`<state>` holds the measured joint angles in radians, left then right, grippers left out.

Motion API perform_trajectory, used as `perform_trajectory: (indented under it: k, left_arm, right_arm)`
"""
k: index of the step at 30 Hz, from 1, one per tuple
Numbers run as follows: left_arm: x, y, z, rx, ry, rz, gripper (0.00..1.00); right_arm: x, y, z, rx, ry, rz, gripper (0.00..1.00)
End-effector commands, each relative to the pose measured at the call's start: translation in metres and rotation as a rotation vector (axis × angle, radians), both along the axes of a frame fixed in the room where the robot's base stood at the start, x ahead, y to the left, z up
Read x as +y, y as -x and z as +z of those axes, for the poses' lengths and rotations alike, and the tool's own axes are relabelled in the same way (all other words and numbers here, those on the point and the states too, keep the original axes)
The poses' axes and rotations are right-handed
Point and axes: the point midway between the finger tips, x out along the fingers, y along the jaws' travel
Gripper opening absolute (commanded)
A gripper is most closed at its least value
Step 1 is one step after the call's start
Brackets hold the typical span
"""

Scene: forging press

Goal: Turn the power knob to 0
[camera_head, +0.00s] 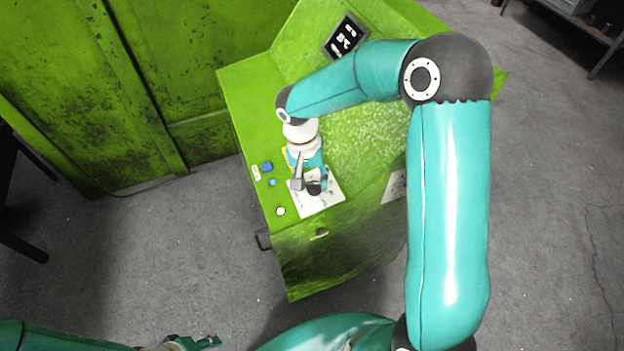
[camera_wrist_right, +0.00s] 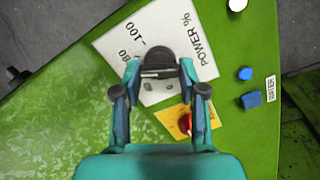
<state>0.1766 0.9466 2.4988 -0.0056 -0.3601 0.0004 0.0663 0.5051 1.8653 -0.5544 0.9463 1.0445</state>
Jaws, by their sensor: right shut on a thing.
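The power knob is black and round (camera_wrist_right: 158,60), on a white "POWER %" plate (camera_wrist_right: 205,60) where the marks 80 and 100 show. In the head view the knob (camera_head: 315,187) shows small beside the fingers on the green console. My right gripper (camera_wrist_right: 160,74) reaches down from above, with one finger on either side of the knob, shut on it. The fingers also show in the head view (camera_head: 306,184). I cannot read where the knob points. My left gripper (camera_head: 208,342) is partly in view at the bottom left, away from the console; its opening is unclear.
A red button (camera_wrist_right: 185,123) on a yellow plate sits close to the right gripper's finger. A blue round button (camera_wrist_right: 245,73), a blue square switch (camera_wrist_right: 251,100) and a white button (camera_wrist_right: 237,5) are nearby. A dark display (camera_head: 345,36) stands at the console's back.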

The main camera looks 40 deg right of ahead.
Motion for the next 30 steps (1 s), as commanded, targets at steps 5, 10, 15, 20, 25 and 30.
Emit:
perform_trajectory:
  k: [5,10,15,20,25,30]
  left_arm:
    - [0.0000,-0.0001,-0.0041,0.000,0.000,0.000,0.40]
    - [0.0000,0.0000,-0.0061,0.000,0.000,0.000,0.40]
    - [0.0000,-0.0001,-0.0073,0.000,0.000,0.000,0.40]
    - [0.0000,0.0000,-0.0079,0.000,0.000,0.000,0.40]
    - [0.0000,0.0000,-0.0079,0.000,0.000,0.000,0.40]
    - [0.0000,0.0000,-0.0073,0.000,0.000,0.000,0.40]
  right_arm:
    - [0.0011,-0.0018,-0.0002,0.019,-0.006,0.155,0.07]
    - [0.0013,-0.0018,0.0002,0.044,-0.012,0.315,0.07]
    - [0.0017,-0.0020,0.0003,0.069,-0.018,0.474,0.07]
    - [0.0018,-0.0020,0.0006,0.091,-0.023,0.624,0.07]
    - [0.0024,-0.0022,0.0009,0.117,-0.029,0.785,0.07]
    - [0.0026,-0.0023,0.0011,0.140,-0.033,0.944,0.07]
